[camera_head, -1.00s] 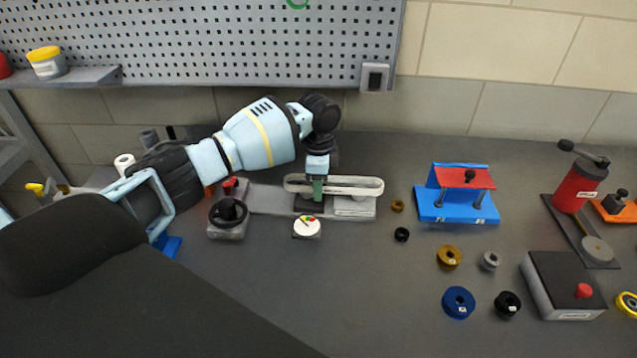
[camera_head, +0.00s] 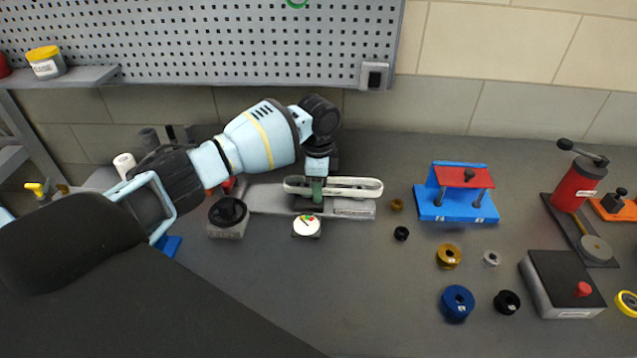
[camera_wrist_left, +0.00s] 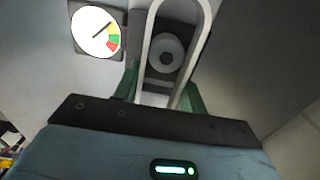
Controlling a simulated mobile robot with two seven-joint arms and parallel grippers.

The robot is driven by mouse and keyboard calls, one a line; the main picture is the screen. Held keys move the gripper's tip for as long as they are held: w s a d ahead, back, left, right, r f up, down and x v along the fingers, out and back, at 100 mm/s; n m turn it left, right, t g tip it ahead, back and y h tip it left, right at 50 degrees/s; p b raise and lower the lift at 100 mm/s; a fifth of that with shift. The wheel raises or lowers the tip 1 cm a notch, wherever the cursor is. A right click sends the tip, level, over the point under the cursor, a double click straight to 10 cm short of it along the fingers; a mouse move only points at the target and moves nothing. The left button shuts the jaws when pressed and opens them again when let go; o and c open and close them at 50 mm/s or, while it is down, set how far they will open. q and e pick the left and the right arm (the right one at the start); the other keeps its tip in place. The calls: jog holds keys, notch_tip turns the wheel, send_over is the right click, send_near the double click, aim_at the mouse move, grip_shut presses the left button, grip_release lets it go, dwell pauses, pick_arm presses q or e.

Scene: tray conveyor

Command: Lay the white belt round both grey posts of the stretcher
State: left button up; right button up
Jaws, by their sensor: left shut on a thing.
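The white belt (camera_head: 362,183) is a long narrow loop over the grey stretcher (camera_head: 262,200). My left gripper (camera_head: 317,190) is shut on the belt left of its middle, its green fingers pointing down. In the left wrist view, the belt (camera_wrist_left: 150,35) runs out from between the green fingers (camera_wrist_left: 160,95). A round grey post top (camera_wrist_left: 166,53) shows inside the loop there. I cannot tell whether the belt is down around it or still above it. The other post is not clearly visible; gripper and belt cover part of the stretcher. My right gripper is not in view.
A dial gauge (camera_head: 306,226) stands in front of the stretcher, and a black knob (camera_head: 228,212) at its left end. Small rings (camera_head: 449,256) and a blue-red fixture (camera_head: 456,205) stand to the right. The pegboard (camera_head: 200,40) is behind. The front middle bench is clear.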

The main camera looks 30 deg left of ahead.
pick_arm(q)
jog(key=o, duration=1.1)
jog(key=shift+f, duration=0.1)
notch_tip(320, 180, up, 8)
jog(key=shift+f, duration=0.1)
dwell(0.5)
